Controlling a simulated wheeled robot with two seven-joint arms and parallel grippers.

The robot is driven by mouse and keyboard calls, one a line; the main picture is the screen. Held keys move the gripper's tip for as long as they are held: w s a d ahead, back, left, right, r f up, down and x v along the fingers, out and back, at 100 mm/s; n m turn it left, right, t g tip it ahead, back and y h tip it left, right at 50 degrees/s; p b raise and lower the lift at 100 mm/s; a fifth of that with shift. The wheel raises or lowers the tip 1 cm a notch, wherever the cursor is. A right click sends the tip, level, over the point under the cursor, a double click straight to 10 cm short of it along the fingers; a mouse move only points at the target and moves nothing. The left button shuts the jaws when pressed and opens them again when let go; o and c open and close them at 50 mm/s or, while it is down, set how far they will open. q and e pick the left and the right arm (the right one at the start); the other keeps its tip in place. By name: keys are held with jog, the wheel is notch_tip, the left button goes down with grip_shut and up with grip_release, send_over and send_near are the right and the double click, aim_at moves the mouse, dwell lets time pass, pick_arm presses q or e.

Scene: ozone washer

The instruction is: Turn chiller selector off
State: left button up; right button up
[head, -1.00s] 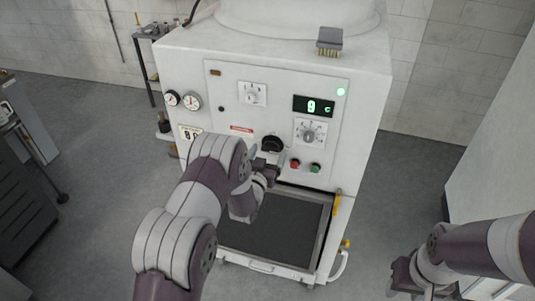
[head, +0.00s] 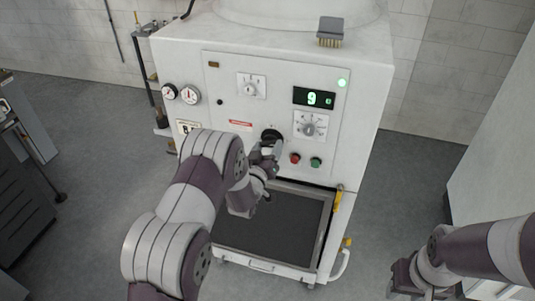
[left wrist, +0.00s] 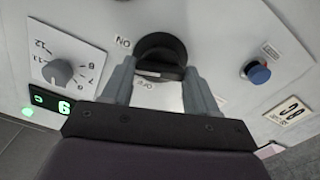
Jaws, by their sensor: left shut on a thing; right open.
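The black round selector knob (head: 271,135) is on the front panel of the white machine, low and near the middle. In the left wrist view the knob (left wrist: 160,52) has a raised grip bar and printed ON and OFF marks beside it. My left gripper (head: 268,152) is at the knob in the head view. In the left wrist view its two grey fingers (left wrist: 160,76) are on either side of the knob's bar, shut on it. My right gripper (head: 403,277) is open and empty at the lower right, away from the machine.
Red (head: 295,159) and green (head: 316,162) buttons sit right of the knob. A white dial (head: 309,127) and a green-digit display (head: 314,97) are above them. An open tray (head: 262,266) juts out below. A brush (head: 330,31) lies on top.

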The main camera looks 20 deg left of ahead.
pick_arm(q)
jog(key=n+b, duration=0.5)
jog(key=n, duration=0.2)
jog(key=shift+f, duration=0.2)
jog(key=n+b, duration=0.3)
jog(key=n, duration=0.1)
jog(key=shift+n, duration=0.3)
jog(key=shift+r+n+b, duration=0.1)
jog(key=shift+n+b, duration=0.65)
jog(key=shift+n, duration=0.45)
jog(key=o, duration=1.1)
jog(key=shift+c, duration=0.2)
